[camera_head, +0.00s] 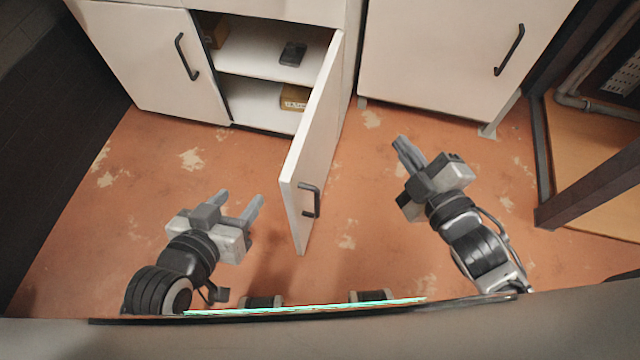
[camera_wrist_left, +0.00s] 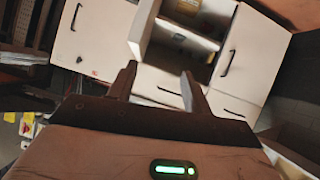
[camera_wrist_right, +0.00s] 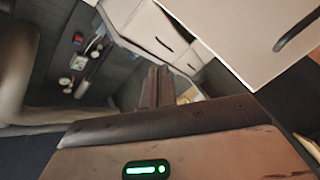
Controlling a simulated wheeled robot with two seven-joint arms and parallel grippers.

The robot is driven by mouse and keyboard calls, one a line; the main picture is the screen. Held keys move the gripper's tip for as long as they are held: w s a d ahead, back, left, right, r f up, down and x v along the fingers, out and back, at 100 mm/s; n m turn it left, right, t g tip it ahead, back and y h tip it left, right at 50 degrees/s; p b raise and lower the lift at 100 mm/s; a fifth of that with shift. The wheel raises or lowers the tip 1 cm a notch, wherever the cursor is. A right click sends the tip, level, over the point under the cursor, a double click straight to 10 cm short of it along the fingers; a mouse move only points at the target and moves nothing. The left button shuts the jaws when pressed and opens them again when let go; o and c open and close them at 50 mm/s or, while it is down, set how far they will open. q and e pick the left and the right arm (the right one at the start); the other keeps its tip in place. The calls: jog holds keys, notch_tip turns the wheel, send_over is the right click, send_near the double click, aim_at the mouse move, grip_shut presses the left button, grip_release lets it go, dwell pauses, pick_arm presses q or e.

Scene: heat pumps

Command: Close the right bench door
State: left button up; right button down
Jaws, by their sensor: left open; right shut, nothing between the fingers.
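The right bench door (camera_head: 312,150) is a white panel standing wide open, swung out from the bench toward me. Its dark handle (camera_head: 311,200) is on the face turned to the right, near its free edge. My left gripper (camera_head: 241,197) is open and empty, left of the door on its inner side, apart from it. My right gripper (camera_head: 401,142) is shut and empty, right of the door on its handle side, also apart from it. In the left wrist view, the open door (camera_wrist_left: 144,30) shows beyond the fingers (camera_wrist_left: 158,80).
The bench's left door (camera_head: 155,60) is closed. Inside the open compartment are a shelf (camera_head: 260,55) with a dark item (camera_head: 292,53) and a brown box (camera_head: 294,97) below. Another white cabinet (camera_head: 440,60) stands to the right. A dark-framed structure (camera_head: 545,160) is at far right. The floor around the door is clear.

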notch_tip(320, 180, down, 4)
jog(key=w+a+n+y+b, duration=0.15)
jog(key=n+y+b, duration=0.5)
jog(key=n, duration=0.95)
jog(key=n+g+y+b, duration=0.5)
jog(key=n+g, duration=0.5)
jog(key=n, duration=0.9)
send_near(296, 170)
pick_arm(q)
jog(key=w+d+f+h, duration=0.1)
jog(key=d+f, duration=0.2)
jog(key=f, duration=0.5)
jog(key=shift+d+f+m+h, duration=0.15)
jog(key=shift+f+m+h, duration=0.15)
jog(key=shift+f+h, duration=0.1)
pick_arm(e)
jog(key=x, duration=0.7)
jog(key=shift+s, duration=0.1)
pick_arm(q)
jog(key=shift+r, duration=0.1)
pick_arm(e)
jog(key=shift+r, duration=0.1)
